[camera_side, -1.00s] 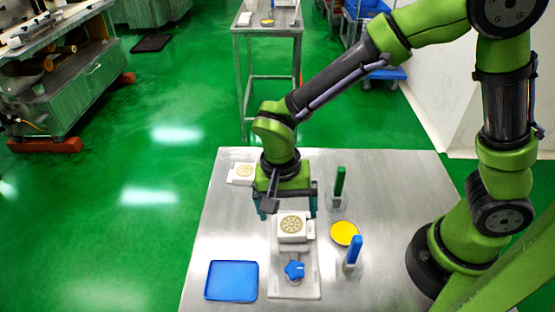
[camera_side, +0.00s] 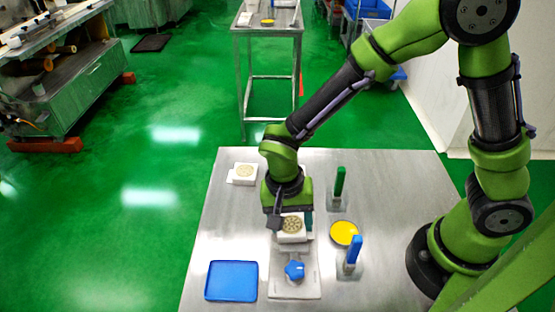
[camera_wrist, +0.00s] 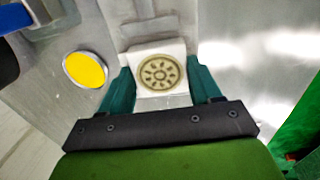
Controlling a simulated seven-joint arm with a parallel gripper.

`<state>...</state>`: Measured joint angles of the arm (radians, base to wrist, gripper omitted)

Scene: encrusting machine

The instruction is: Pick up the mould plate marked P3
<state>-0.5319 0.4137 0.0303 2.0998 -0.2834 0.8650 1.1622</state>
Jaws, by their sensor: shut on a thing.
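A white mould plate (camera_side: 291,226) with a round, beige patterned face sits at the back end of a pale fixture (camera_side: 296,284) on the metal table. It also shows in the wrist view (camera_wrist: 158,72), between the teal fingers. My gripper (camera_side: 291,216) is over this plate and shut on it, one finger at each side; the fingers show more clearly in the wrist view (camera_wrist: 160,80). A second white plate (camera_side: 244,172) with a similar face lies at the table's back left. I cannot read a P3 mark on either plate.
A blue knob (camera_side: 294,270) stands on the fixture in front of the held plate. A blue tray (camera_side: 231,281) lies to the left. A yellow disc (camera_side: 344,233), a green-handled tool (camera_side: 339,186) and a blue-handled tool (camera_side: 354,251) stand right.

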